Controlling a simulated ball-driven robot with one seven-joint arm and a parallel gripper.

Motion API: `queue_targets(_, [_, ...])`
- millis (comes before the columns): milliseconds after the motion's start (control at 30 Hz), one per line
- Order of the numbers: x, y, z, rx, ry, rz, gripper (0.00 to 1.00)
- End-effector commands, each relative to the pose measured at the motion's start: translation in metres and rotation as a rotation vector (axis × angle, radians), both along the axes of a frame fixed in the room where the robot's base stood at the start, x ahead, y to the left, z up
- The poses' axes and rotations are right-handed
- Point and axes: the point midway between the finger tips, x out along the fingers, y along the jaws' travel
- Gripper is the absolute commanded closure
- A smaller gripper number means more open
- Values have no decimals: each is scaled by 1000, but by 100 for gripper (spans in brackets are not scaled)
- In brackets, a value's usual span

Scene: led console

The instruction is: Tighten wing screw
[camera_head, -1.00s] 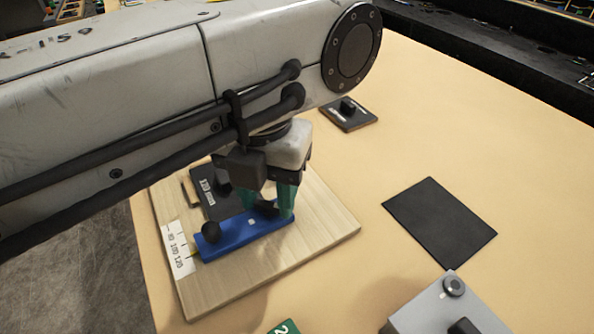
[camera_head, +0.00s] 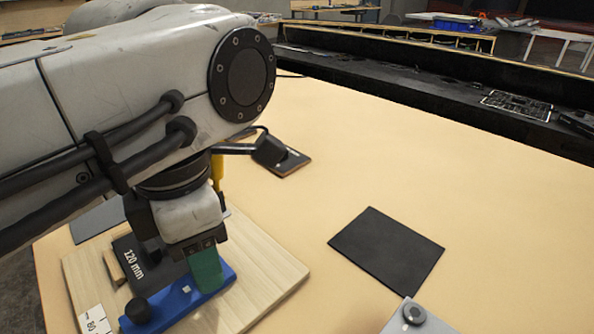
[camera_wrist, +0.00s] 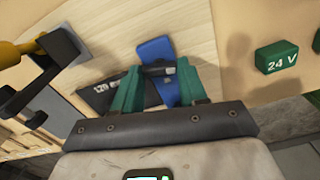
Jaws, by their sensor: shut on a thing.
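A blue bar (camera_head: 180,303) lies on the wooden board, with a round black knob (camera_head: 137,311) at its near left end. My gripper (camera_head: 207,272) points down at the bar's other end; its green fingers hide most of what is there. In the wrist view, my gripper (camera_wrist: 157,88) has its two green fingers on either side of a dark part, apparently the wing screw (camera_wrist: 158,69), over the blue bar (camera_wrist: 155,50). The fingers are shut on it. How far the screw is turned cannot be seen.
The wooden board (camera_head: 265,275) bears a dark block marked 120 mm (camera_head: 128,258). A yellow-handled clamp (camera_wrist: 18,50) stands close by. A black mat (camera_head: 387,250), a grey box (camera_head: 418,320) and a small black plate (camera_head: 290,163) lie on the tan table. A green 24 V block (camera_wrist: 277,57) lies off the board.

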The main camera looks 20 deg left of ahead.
Motion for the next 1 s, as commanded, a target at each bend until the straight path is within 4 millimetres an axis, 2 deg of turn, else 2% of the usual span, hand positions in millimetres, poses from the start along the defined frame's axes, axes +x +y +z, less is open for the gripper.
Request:
queue_targets(200, [2, 1, 4, 7, -8, -188, 88])
queue_targets(500, [2, 1, 4, 7, -7, -373, 89])
queue_targets(1000, [2, 1, 5, 8, -7, -463, 89])
